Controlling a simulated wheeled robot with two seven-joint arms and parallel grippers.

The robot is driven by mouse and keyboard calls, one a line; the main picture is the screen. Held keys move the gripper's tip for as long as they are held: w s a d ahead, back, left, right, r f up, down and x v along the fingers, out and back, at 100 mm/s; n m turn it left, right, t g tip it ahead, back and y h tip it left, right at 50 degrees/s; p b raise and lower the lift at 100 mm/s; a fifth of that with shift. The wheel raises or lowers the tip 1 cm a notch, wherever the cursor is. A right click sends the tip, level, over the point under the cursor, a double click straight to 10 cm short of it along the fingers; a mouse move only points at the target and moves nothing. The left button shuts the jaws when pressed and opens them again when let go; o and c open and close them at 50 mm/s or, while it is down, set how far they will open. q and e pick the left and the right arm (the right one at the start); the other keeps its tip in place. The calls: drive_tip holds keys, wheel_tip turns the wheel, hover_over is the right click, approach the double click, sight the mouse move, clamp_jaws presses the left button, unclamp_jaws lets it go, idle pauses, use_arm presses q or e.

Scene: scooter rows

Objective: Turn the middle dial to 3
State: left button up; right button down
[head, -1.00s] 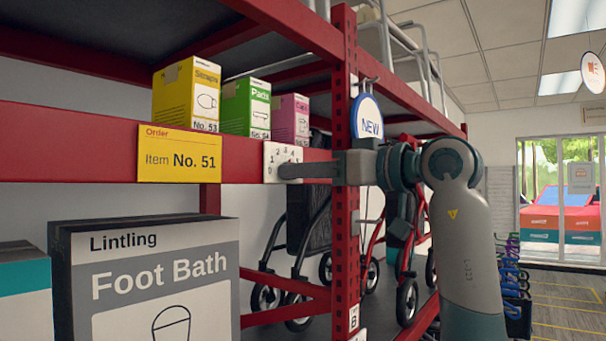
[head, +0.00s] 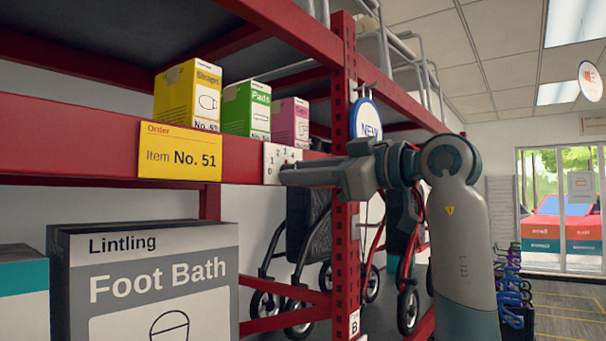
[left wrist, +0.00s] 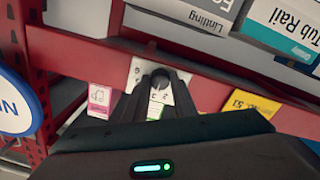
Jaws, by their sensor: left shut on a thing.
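A white dial plate (head: 276,158) with printed numbers is fixed to the red shelf beam. It also shows in the left wrist view (left wrist: 137,74), upside down. My left gripper (head: 284,174) reaches to it from the right. In the left wrist view its fingers (left wrist: 159,82) are shut on a dark dial knob (left wrist: 160,76) at the plate. The knob's pointer is hidden by the fingers, so I cannot read its setting. No other dial shows, so I cannot tell whether this is the middle one. My right gripper is in neither view.
A yellow order card (head: 180,152) reading Item No. 51 is left of the plate. Yellow (head: 187,94), green (head: 246,108) and pink (head: 289,121) boxes stand above the beam. A Foot Bath box (head: 145,280) is below. A red upright (head: 345,230) and a round NEW sign (head: 366,119) are close right.

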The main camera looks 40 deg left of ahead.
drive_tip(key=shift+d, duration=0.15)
use_arm(q)
drive_tip(key=o, duration=1)
drive_tip(key=shift+o, duration=0.2)
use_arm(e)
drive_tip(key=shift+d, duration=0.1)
use_arm(q)
drive_tip(key=shift+d, duration=0.1)
drive_tip(key=w+d+b, duration=0.2)
drive_tip(key=d+b, duration=0.2)
drive_tip(key=d, duration=1.3)
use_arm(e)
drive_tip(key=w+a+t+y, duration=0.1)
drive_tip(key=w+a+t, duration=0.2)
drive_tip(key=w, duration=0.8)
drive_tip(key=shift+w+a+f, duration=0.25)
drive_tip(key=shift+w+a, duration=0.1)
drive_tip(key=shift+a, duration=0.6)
use_arm(q)
drive_tip(key=shift+d, duration=0.15)
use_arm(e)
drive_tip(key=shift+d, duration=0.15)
